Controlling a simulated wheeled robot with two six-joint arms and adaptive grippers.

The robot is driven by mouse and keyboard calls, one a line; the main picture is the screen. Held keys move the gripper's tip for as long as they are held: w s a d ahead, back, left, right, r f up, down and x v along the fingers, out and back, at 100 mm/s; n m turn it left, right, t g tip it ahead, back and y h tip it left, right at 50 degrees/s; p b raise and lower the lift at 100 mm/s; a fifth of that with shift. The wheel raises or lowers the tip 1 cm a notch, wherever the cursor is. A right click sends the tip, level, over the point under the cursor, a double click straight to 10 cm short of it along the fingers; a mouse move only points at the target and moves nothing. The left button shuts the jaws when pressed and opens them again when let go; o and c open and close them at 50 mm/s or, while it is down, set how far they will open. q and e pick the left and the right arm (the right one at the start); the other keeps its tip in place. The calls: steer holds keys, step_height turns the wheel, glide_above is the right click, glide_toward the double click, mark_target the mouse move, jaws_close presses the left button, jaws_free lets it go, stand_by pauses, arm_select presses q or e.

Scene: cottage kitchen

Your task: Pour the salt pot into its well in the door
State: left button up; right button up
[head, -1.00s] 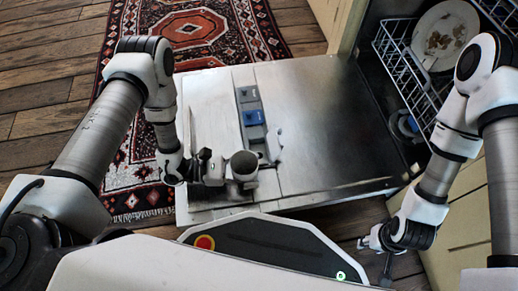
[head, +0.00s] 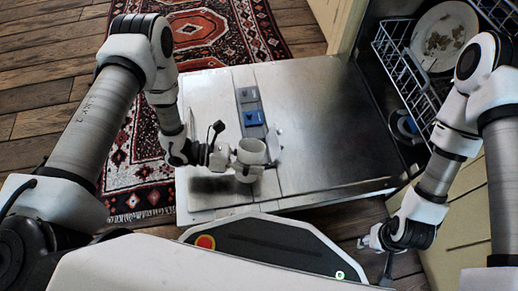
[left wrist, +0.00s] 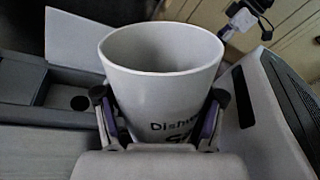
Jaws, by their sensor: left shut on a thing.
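The white salt pot (head: 250,158) is gripped by my left gripper (head: 235,162), above the opened dishwasher door (head: 320,120). In the left wrist view the pot (left wrist: 160,95) shows dark lettering, and the left gripper's fingers (left wrist: 160,115) press on both sides. The pot looks about upright, its wide mouth open; its contents cannot be made out. The grey dispenser strip (head: 247,96) with a blue lid (head: 254,118) lies just beyond the pot. A dark round hole (left wrist: 80,102) shows in the strip left of the pot. My right gripper (head: 371,240) is off the door's right side, its fingers unclear.
The dishwasher rack (head: 398,68) with a dirty plate (head: 443,38) stands at the upper right. A patterned rug (head: 205,30) lies on the wooden floor beyond the door. The door's right half is clear.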

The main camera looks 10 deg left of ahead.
mark_target(253, 147)
arm_select(q)
steer(key=shift+w+f+n, duration=0.35)
steer(key=shift+w+n, duration=0.15)
steer(key=shift+n, duration=0.1)
steer(key=shift+w+r+n+g+y, duration=0.1)
steer(key=shift+r+n+g+y, duration=0.3)
steer(key=shift+r+n+g, duration=0.1)
steer(key=shift+f+n+g+y+b, duration=0.35)
steer(key=shift+f+n+g, duration=0.4)
steer(key=shift+n, duration=0.45)
steer(key=shift+r+n+g, duration=0.25)
steer(key=shift+r+n, duration=0.2)
steer(key=shift+n, duration=0.25)
steer(key=shift+w+d+f+n+g, duration=0.1)
steer(key=shift+w+f+n+g, duration=0.1)
steer(key=shift+f+n+g, duration=0.3)
steer(key=shift+w+r+n+y+p, duration=0.15)
steer(key=shift+r+n+y+p, duration=0.1)
steer(key=shift+r+n+p, duration=0.35)
steer(key=shift+f+g, duration=0.1)
steer(key=shift+g, duration=0.3)
steer(key=shift+w+f+n+g+b, duration=0.3)
steer(key=shift+f+n+b, duration=0.1)
steer(key=shift+n, duration=0.3)
steer(key=shift+w+d+r+n+g, duration=0.1)
steer(key=shift+w+r+n+g, duration=0.45)
steer(key=shift+n, duration=0.35)
stand_by(1.4)
